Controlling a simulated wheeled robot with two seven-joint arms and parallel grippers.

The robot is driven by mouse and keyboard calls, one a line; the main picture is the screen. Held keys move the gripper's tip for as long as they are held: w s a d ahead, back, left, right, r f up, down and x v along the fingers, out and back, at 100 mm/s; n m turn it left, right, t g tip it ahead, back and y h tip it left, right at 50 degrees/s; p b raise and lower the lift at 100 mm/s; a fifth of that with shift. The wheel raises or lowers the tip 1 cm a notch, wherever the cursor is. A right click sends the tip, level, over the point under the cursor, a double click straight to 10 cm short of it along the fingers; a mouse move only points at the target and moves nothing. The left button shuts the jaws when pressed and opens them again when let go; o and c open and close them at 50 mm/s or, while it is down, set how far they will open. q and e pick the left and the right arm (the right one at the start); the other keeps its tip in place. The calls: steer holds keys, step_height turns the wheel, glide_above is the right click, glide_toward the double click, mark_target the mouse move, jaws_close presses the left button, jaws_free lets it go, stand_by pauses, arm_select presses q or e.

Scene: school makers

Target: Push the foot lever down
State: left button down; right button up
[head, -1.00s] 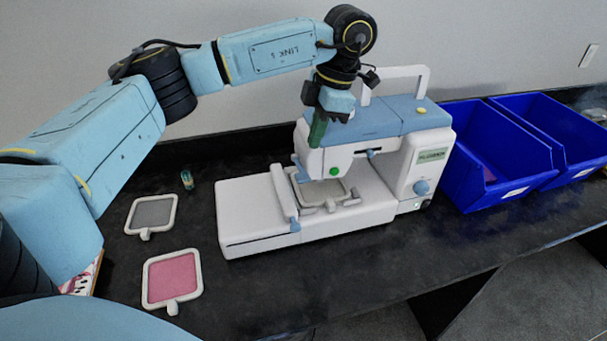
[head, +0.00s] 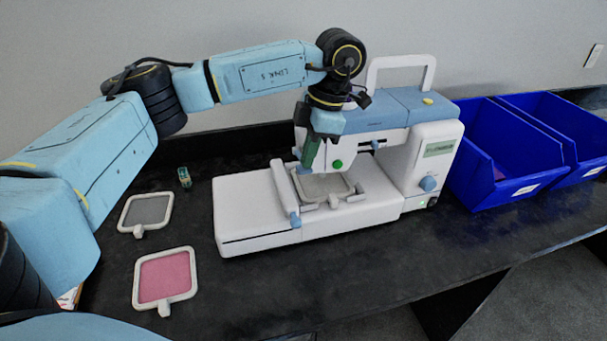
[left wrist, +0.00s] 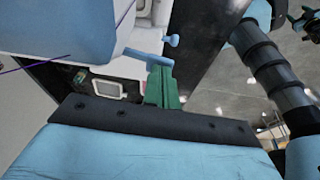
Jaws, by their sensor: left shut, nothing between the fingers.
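A white and blue embroidery machine (head: 375,125) stands on the dark bench. A small blue lever (left wrist: 148,58) juts out by its sewing head; it shows in the left wrist view, and in the head view it is mostly hidden behind my gripper. My left gripper (head: 309,160), with green fingers, is at the front left of the sewing head, pointing down. Its fingers are shut with nothing between them. In the left wrist view the fingertips (left wrist: 159,70) are right at the blue lever; I cannot tell whether they touch it.
A hoop (head: 327,203) is mounted on the machine bed under the head. A grey hoop (head: 147,211) and a pink hoop (head: 164,276) lie to the left, near a small spool (head: 184,177). Blue bins (head: 505,195) stand at the right. The bench front is clear.

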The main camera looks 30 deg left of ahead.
steer(key=shift+d, duration=0.4)
